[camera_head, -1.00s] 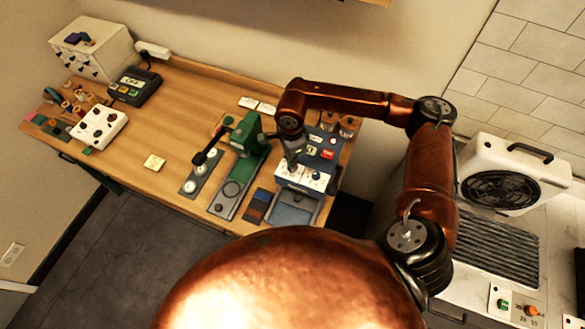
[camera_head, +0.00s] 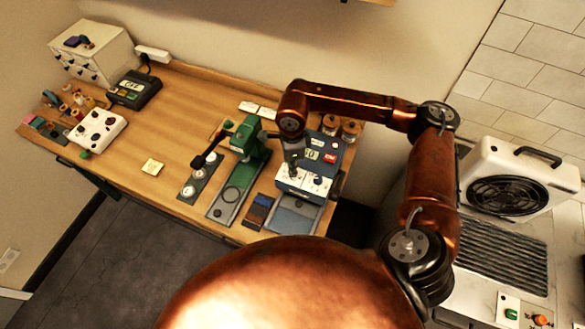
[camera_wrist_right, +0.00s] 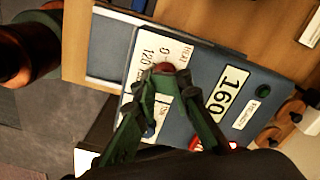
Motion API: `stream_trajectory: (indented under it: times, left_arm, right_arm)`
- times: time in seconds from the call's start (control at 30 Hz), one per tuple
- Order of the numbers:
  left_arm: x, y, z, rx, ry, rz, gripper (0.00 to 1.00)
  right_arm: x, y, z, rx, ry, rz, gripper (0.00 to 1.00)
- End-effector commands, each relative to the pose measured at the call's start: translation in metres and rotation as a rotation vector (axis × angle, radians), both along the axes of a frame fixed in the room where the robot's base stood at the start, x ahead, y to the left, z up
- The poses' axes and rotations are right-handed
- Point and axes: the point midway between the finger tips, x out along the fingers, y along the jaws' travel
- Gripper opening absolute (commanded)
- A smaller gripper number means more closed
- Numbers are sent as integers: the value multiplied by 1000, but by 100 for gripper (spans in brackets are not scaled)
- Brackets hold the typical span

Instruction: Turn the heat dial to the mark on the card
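The blue-grey press control box (camera_head: 318,150) stands at the right end of the table, with a pale front panel (camera_head: 305,181) carrying small knobs. My right gripper (camera_head: 292,160) points down over this panel. In the right wrist view, its green fingers (camera_wrist_right: 170,84) stand apart at the panel, which is printed HEAT, 0 and 120. A dark red knob (camera_wrist_right: 164,67), seemingly the heat dial, shows at the fingertips; contact and its pointer are hidden. A white plate reading 160 (camera_wrist_right: 232,92) is on the box. A yellow card (camera_head: 152,166) lies on the table, its writing unreadable. My left gripper is out of view.
A green press (camera_head: 249,137) stands just left of the box. A lit red button (camera_wrist_right: 212,144) is near the right finger. Jars (camera_head: 350,129) stand behind the box. A white knob box (camera_head: 97,131) and black device (camera_head: 134,88) are far left. The table's middle is mostly clear.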

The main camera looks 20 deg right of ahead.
Motion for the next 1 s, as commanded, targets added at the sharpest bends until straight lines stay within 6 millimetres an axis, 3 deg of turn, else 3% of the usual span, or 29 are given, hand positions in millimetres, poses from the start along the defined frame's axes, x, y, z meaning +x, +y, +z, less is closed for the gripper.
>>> stream_trajectory:
  times: [0.03, 0.4, 0.7, 0.87, 1.0]
  left_arm:
    - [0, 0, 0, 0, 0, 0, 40]
    - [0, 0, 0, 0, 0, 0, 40]
    - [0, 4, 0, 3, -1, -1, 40]
    - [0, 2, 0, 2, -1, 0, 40]
    - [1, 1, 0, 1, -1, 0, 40]
  right_arm:
    - [8, -3, 2, -4, -21, -10, 13]
    - [4, -3, 0, -5, -12, -5, 38]
    - [3, -2, 1, -5, -8, -2, 38]
    - [4, -2, 18, -5, -11, -3, 38]
    - [4, -2, 47, -5, -12, -3, 38]
